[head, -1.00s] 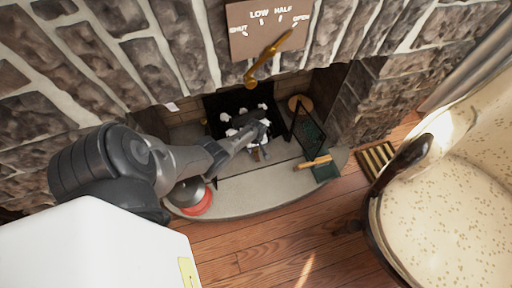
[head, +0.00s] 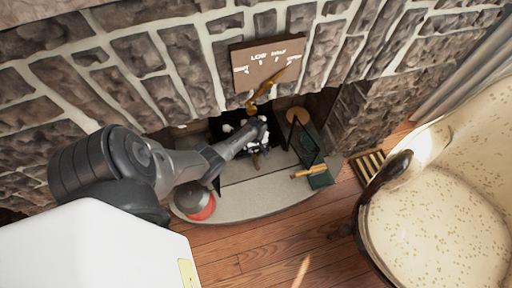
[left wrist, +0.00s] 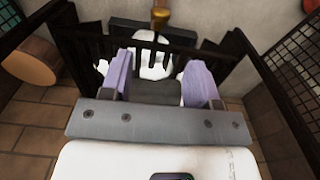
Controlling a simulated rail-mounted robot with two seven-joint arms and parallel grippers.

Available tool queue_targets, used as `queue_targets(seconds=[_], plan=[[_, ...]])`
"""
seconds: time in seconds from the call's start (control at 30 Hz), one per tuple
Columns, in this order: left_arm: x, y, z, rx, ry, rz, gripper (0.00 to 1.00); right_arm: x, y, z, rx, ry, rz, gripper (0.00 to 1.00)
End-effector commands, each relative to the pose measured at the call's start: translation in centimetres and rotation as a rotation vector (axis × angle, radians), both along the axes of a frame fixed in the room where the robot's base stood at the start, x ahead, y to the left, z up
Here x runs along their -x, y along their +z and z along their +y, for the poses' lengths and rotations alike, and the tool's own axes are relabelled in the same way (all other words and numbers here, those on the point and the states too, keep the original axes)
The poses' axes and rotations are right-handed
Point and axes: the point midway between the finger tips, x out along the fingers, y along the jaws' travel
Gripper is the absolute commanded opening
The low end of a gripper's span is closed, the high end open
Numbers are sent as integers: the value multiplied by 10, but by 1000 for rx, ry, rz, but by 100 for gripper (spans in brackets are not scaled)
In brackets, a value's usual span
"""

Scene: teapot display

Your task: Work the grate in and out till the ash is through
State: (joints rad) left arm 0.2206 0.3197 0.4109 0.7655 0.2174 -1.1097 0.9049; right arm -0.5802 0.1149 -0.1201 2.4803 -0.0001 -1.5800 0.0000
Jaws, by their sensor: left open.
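The dark barred grate (left wrist: 88,46) stands in the fireplace opening, with pale lumps (left wrist: 150,66) behind and between its bars. My left gripper (left wrist: 160,60) is open, its two purple fingers apart and pointing at the grate. A wooden handle with a brass collar (left wrist: 160,17) shows beyond the fingertips at the top of the left wrist view. Nothing is visibly held between the fingers. In the head view the left gripper (head: 262,152) is at the front of the firebox, and my forearm hides part of the grate. Ash cannot be made out clearly.
A damper plate (head: 243,66) with a brass lever (head: 262,93) hangs above the opening. A dark mesh screen (head: 304,142) stands right of the gripper; a wooden-handled tool (head: 309,171) lies on the hearth (head: 250,198). A red-and-grey round object (head: 199,203) sits left. An armchair (head: 450,200) stands right.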

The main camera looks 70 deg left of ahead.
Motion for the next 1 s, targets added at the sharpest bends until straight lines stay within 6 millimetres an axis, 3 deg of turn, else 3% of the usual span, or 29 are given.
queue_targets(seconds=[0.03, 0.2, 0.77, 0.87, 1.0], plan=[[0, 10, 0, 0, 0, 0, 55, 0, 9, 0, 0, 0, 0, 43], [1, 20, 0, 0, 0, 1, 55, 0, 17, 0, 0, 0, 0, 43], [0, 26, -1, -2, -6, 0, 55, 0, 20, -3, 9, 6, 0, 43], [1, 37, -3, -17, -52, -2, 55, 0, 28, -3, 9, 5, 1, 43], [5, 72, -17, -67, -227, -4, 55, 0, 50, -2, 7, 4, 1, 43]])
